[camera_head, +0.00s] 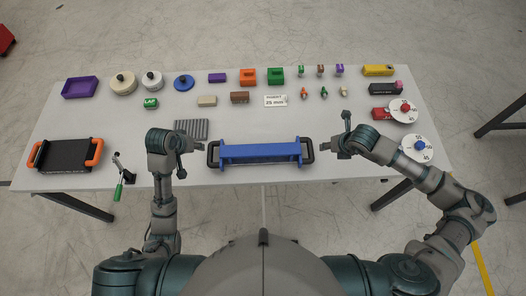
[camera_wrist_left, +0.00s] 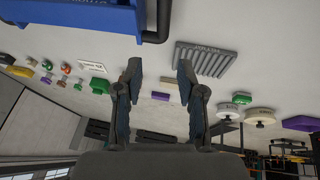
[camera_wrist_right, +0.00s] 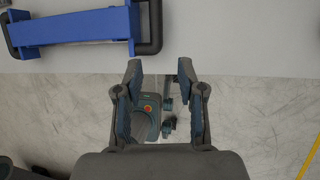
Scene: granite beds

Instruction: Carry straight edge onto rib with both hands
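The blue straight edge (camera_head: 260,153) lies near the front edge of the table, with a black loop handle at each end. Its left end shows in the left wrist view (camera_wrist_left: 85,15) and its right end in the right wrist view (camera_wrist_right: 75,26). A grey ribbed plate (camera_head: 191,129), perhaps the rib, lies behind and left of it; it also shows in the left wrist view (camera_wrist_left: 205,59). My left gripper (camera_head: 203,147) is open and empty just left of the left handle. My right gripper (camera_head: 322,147) is open and empty just right of the right handle.
A black tray with orange handles (camera_head: 65,154) and a green-handled lever tool (camera_head: 121,176) are at the left. Blocks, discs and small knobbed pieces line the back. White dials (camera_head: 416,148) stand at the right. The table (camera_head: 345,101) is bare between the straight edge and back rows.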

